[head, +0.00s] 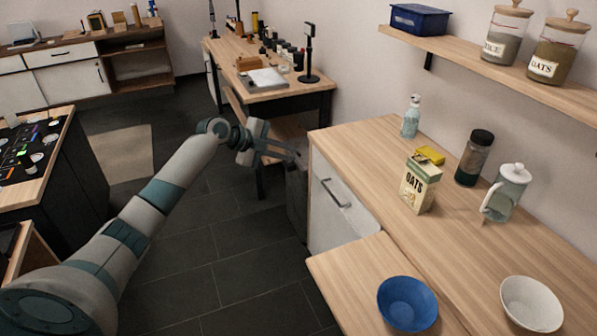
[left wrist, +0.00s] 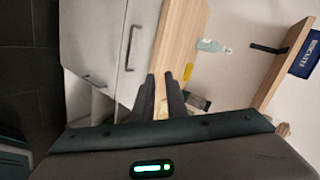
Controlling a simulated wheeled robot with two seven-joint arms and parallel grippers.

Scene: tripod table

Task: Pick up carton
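My left gripper (head: 292,154) is in the air left of the counter, well apart from the carton. Its two fingers (left wrist: 160,95) are apart with nothing held between them. In the left wrist view the fingers hide much of the counter, and I cannot clearly make out the carton. My right gripper is in neither view.
A blue bowl (head: 407,304) and a white bowl (head: 531,304) sit in front. A shelf (head: 480,68) overhangs the back.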

